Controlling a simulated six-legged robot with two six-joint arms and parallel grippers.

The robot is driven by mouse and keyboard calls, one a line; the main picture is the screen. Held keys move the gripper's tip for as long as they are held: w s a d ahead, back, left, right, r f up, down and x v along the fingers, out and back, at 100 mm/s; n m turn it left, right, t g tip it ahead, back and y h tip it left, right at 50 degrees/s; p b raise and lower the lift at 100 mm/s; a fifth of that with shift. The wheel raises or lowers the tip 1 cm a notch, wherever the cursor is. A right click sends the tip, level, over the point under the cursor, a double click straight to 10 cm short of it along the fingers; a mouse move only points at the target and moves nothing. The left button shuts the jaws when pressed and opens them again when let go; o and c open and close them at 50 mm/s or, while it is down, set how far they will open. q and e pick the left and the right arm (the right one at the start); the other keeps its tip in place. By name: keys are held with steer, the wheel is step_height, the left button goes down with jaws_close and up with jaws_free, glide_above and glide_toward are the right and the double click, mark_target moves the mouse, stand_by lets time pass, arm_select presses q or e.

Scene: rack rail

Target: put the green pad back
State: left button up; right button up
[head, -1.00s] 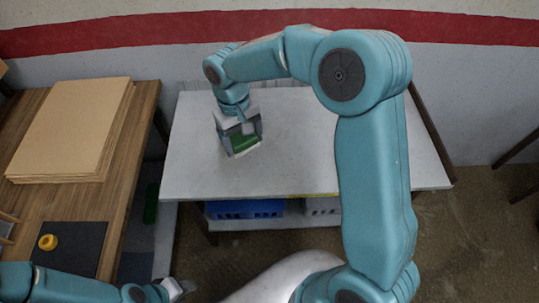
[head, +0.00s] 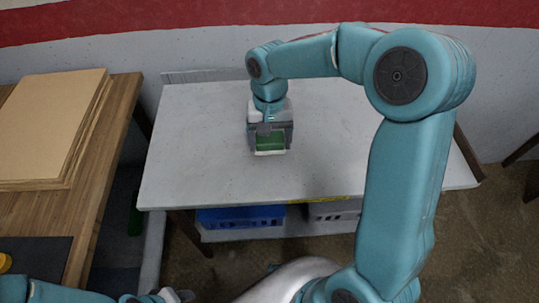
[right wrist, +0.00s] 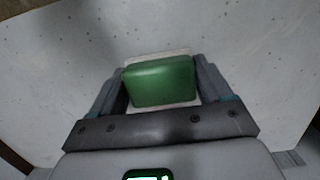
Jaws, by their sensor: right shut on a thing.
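The green pad (head: 270,143) is a small green block with a white layer along its lower edge. It sits between the fingers of my right gripper (head: 270,150), which points down over the white table (head: 200,165). In the right wrist view the pad (right wrist: 160,82) lies between the two grey fingers, with the white layer showing around it. My right gripper (right wrist: 162,85) is shut on it. I cannot tell whether the pad touches the tabletop. My left gripper (head: 175,296) shows only partly at the bottom edge, and its jaws are unclear.
A blue crate (head: 240,216) and a grey crate (head: 333,209) stand under the white table. At left, a wooden table (head: 60,215) holds stacked brown boards (head: 50,125), a dark mat (head: 40,255) and a yellow thing (head: 5,262). The white tabletop around my right gripper is clear.

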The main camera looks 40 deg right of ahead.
mark_target(270, 164)
step_height(270, 164, down, 7)
steer(key=shift+w+d+f, duration=0.1)
steer(key=shift+w, duration=0.05)
stand_by(0.4)
steer(key=shift+f+b, duration=0.2)
steer(key=shift+b, duration=0.15)
steer(key=o, duration=1)
steer(key=shift+r, duration=0.1)
steer(key=r, duration=0.4)
steer(key=w+r, duration=0.1)
steer(key=r, duration=0.3)
steer(key=r+p, duration=0.1)
steer(key=r, duration=0.3)
steer(key=shift+w+d+r, duration=0.2)
steer(key=shift+d, duration=0.2)
steer(key=shift+f, duration=0.1)
